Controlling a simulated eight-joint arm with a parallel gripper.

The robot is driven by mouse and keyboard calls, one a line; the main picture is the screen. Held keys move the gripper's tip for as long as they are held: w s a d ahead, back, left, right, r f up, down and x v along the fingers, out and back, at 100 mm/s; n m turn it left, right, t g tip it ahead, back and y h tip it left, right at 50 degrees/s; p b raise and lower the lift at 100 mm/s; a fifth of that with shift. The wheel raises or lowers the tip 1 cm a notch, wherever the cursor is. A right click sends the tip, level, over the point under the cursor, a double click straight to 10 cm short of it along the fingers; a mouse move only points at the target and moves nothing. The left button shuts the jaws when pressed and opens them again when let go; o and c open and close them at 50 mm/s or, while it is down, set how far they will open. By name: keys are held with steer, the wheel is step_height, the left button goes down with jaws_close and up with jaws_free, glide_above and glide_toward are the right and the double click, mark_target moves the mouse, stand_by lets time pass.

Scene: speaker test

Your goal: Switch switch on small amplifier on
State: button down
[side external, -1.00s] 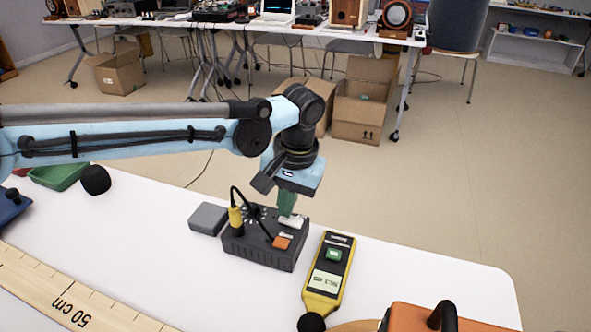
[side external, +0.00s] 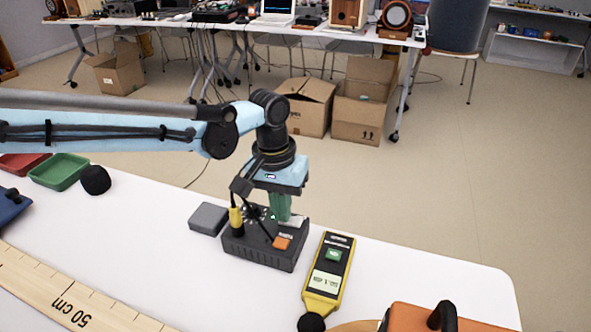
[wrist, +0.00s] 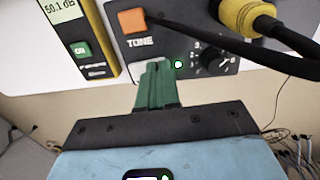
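The small amplifier (side external: 262,252) is a dark grey box on the white table. It carries an orange TONE button (side external: 282,242), a knob and a yellow plug with a black cable. A white switch (side external: 291,220) sits on its top near the back right edge, partly hidden by my fingers. My gripper (side external: 280,218) points down at this switch. Its green fingers are together; in the wrist view the fingertips (wrist: 154,66) cover most of the switch, and contact is unclear. A small pale green light (wrist: 178,64) shows beside them on the panel.
A yellow sound meter (side external: 328,270) lies right of the amplifier, and a grey block (side external: 208,218) lies left. An orange case (side external: 430,318) stands at the front right. A wooden ruler (side external: 70,300) lies at the front left.

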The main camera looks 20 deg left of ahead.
steer(key=shift+d+f, duration=0.1)
steer(key=shift+f, duration=0.3)
steer(key=shift+d+r, duration=0.25)
steer(key=shift+d, duration=0.55)
steer(key=a+r, duration=0.4)
steer(key=r, duration=1)
steer(key=s+a+r+t, duration=0.1)
steer(key=s+a+t, duration=0.1)
steer(key=a, duration=0.4)
steer(key=s+a+r+t, duration=0.1)
steer(key=s+a, duration=0.2)
steer(key=a, duration=0.4)
steer(key=s+a+f+t, duration=0.4)
steer(key=s+a+f, duration=0.3)
steer(key=s+a, duration=0.3)
steer(key=shift+s+a+f+y, duration=0.15)
steer(key=shift+a+f+y, duration=0.15)
steer(key=shift+f+y, duration=0.1)
